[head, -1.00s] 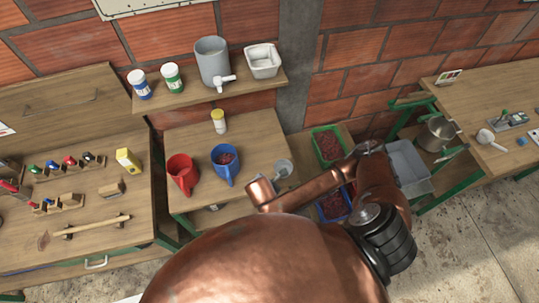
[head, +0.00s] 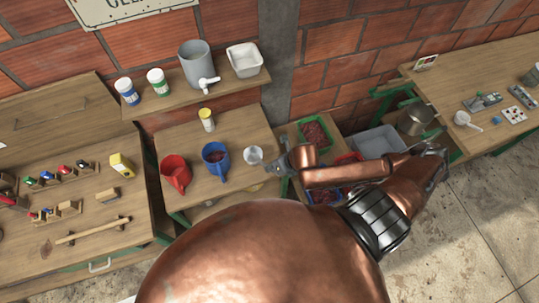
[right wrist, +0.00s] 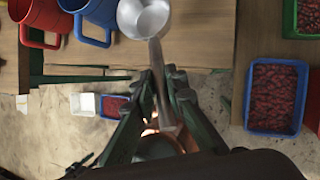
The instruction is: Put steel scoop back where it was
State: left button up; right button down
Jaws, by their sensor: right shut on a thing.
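The steel scoop (head: 254,156) is at the right part of the small middle table (head: 228,128), right of the blue jug (head: 215,158). My right gripper (right wrist: 163,85) is shut on that handle. In the head view it (head: 270,167) is small and partly hidden by the wrist. I cannot tell whether the bowl touches the table top. My left gripper is not in view.
A shelf (head: 222,88) overhangs the table's back. Green and blue crates (right wrist: 274,96) of red cherries stand lower, right of the table. Bare wood lies around the scoop.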

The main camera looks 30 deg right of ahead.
jog(key=w+d+f, duration=0.2)
jog(key=f, duration=0.1)
jog(key=w+d+f+p, duration=0.1)
jog(key=w+d+f, duration=0.1)
jog(key=w+f, duration=0.1)
jog(key=w+d+f+p, duration=0.1)
jog(key=w+d+f, duration=0.1)
jog(key=f, duration=0.3)
jog(key=shift+w+d, duration=0.25)
jog(key=shift+w, duration=0.1)
jog(key=c, duration=1.9)
grip_release()
jog(key=shift+f, duration=0.1)
jog(key=shift+c, duration=0.2)
jog(key=b+v, duration=0.1)
jog(key=v, duration=1.1)
